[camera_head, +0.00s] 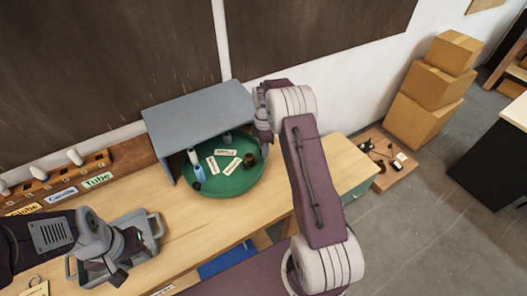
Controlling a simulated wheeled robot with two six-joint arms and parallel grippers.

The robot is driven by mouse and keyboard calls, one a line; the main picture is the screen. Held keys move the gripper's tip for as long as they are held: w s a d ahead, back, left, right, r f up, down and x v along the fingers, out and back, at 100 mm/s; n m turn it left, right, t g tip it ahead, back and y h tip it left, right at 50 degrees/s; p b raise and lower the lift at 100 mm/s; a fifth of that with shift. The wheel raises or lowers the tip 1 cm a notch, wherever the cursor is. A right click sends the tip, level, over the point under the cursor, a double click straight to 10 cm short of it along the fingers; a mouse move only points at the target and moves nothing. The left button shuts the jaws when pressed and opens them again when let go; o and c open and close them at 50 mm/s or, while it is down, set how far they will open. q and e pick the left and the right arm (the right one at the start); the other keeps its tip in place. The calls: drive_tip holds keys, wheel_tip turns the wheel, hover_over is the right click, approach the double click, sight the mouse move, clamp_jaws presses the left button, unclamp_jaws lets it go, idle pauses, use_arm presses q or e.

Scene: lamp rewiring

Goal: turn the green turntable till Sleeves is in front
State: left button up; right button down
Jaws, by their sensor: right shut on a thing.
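The green turntable (232,187) sits on the wooden bench, partly under a grey hood. White label cards (225,152) lie on it, their words too small to read, so I cannot tell which is Sleeves. A blue-and-white bottle-like item (197,172) stands at its left front and a dark brown cup-like item (248,161) at its right. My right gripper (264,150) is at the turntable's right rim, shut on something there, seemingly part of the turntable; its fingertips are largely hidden. My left gripper (117,275) hangs over a grey tray at the left, its jaw opening unclear.
The grey hood (198,110) covers the turntable's back. The grey tray (152,226) lies at left. A rack with label plates, including Tube (97,180), stands along the wall. Cardboard boxes (432,87) and a low wooden board (388,172) are at right.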

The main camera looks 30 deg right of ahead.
drive_tip(key=shift+w+d+r+n, duration=0.1)
drive_tip(key=shift+w+d+n, duration=0.2)
drive_tip(key=shift+w+n, duration=0.5)
drive_tip(key=shift+w, duration=0.15)
drive_tip(key=c, duration=1.1)
unclamp_jaws()
drive_tip(key=shift+c, duration=0.2)
wheel_tip(320, 180, up, 9)
drive_tip(key=b, duration=0.1)
